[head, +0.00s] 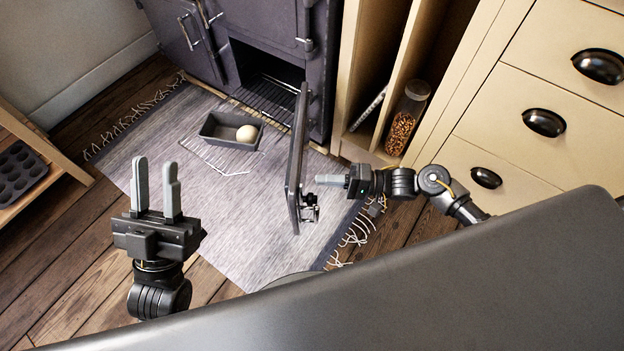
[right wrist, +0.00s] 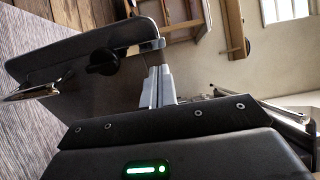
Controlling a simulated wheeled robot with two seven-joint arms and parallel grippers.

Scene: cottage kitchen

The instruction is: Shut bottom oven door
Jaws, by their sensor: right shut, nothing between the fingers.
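The bottom oven door (head: 297,150) is dark grey and stands open, swung out from the right side of the oven opening (head: 268,72). Its latch (head: 309,210) is on the near free end. The door also shows in the right wrist view (right wrist: 70,62), with a dark round knob (right wrist: 103,62). My right gripper (head: 318,180) is shut and empty on the right, outer side of the door, its fingertips close to it; contact is unclear. Its fingers also show in the right wrist view (right wrist: 158,80). My left gripper (head: 155,180) is open and empty above the rug.
A dark pan (head: 217,135) with a pale round item (head: 246,134) sits on a wire rack in front of the oven. A grey rug (head: 150,150) covers the floor. Cream cabinets with drawers (head: 540,85) stand right; a shelf with a muffin tin (head: 17,172) is left.

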